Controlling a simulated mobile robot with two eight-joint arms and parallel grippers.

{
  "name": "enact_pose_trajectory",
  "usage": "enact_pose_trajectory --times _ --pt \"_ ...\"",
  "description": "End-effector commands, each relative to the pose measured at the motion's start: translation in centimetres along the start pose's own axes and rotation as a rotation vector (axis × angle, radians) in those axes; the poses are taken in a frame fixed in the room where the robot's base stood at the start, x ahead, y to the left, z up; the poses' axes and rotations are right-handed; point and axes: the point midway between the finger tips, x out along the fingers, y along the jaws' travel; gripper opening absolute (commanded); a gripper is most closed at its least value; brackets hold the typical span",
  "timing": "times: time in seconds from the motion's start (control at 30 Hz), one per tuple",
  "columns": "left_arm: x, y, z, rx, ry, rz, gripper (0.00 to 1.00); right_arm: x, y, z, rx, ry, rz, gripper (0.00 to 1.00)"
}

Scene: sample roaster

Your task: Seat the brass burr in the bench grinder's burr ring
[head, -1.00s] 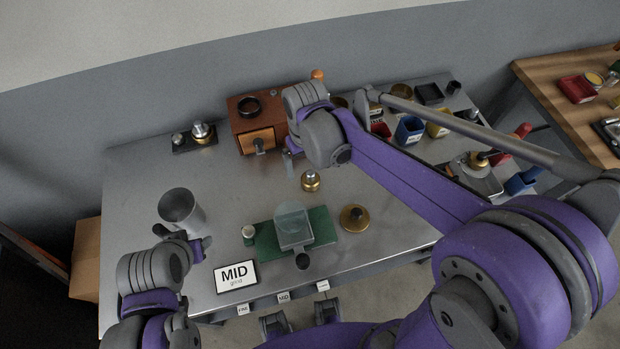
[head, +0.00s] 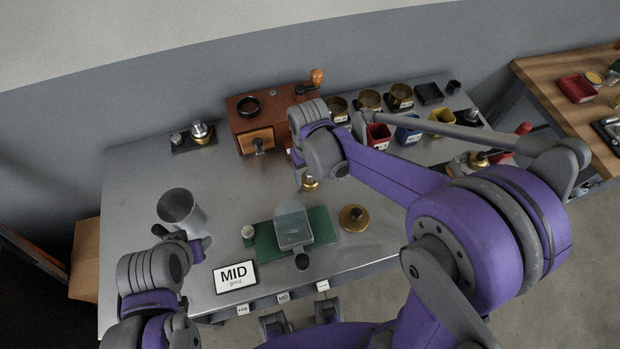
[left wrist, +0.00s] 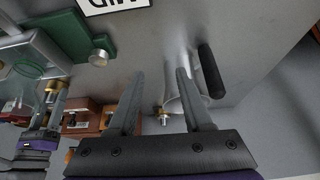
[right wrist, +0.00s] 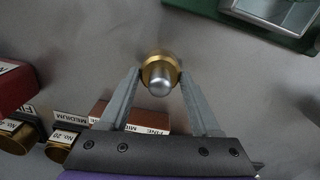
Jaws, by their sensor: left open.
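The brass burr (head: 310,182), with a silver knob on top, stands on the steel bench in front of the wooden grinder (head: 278,120). A black ring (head: 248,106), which looks like the burr ring, lies on top of the grinder. My right gripper (head: 301,178) is down at the burr and partly covers it in the head view. In the right wrist view the burr (right wrist: 160,72) sits between the tips of my open right gripper (right wrist: 160,76). My left gripper (left wrist: 160,74) is open and empty near the steel cup (head: 181,208).
A green base with a clear block (head: 320,226) and a brass disc (head: 353,218) stand near the front. The MID sign (head: 236,276) is at the front left. Several tins and coloured bins (head: 408,130) line the back right.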

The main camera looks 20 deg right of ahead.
Motion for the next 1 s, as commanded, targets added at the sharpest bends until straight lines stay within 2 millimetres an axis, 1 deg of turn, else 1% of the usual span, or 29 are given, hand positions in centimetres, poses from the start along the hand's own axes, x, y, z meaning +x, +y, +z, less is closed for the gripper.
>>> enact_pose_trajectory --times 0.03,0.17,0.2,0.27,0.3,0.57,0.67,0.77,1.0 --pt "0.0 0.0 0.0 0.0 0.0 0.0 0.5 0.0 0.0 0.0 0.0 0.0 0.0 0.45" --pt "0.0 0.0 0.0 0.0 0.0 0.0 0.5 0.0 0.0 0.0 0.0 0.0 0.0 0.22" --pt "0.0 0.0 0.0 0.0 0.0 0.0 0.5 0.0 0.0 0.0 0.0 0.0 0.0 0.15" --pt "0.0 0.0 0.0 0.0 0.0 0.0 0.5 0.0 0.0 0.0 0.0 0.0 0.0 0.04" --pt "0.0 0.0 0.0 0.0 0.0 0.0 0.5 0.0 0.0 0.0 0.0 0.0 0.0 0.0" --pt "0.0 0.0 0.0 0.0 0.0 0.0 0.5 -0.1 0.0 0.0 0.0 0.0 0.0 0.0" --pt "-0.1 0.0 -0.1 0.0 0.001 0.0 0.5 -0.7 0.0 0.0 0.0 0.0 0.0 0.0" --pt "-0.2 0.0 -0.2 0.0 0.002 0.0 0.5 -2.2 0.0 0.0 0.0 0.001 0.0 0.0" --pt "-0.6 0.0 -0.6 0.0 0.005 0.0 0.5 -7.1 0.1 0.0 0.0 0.001 0.0 0.0"
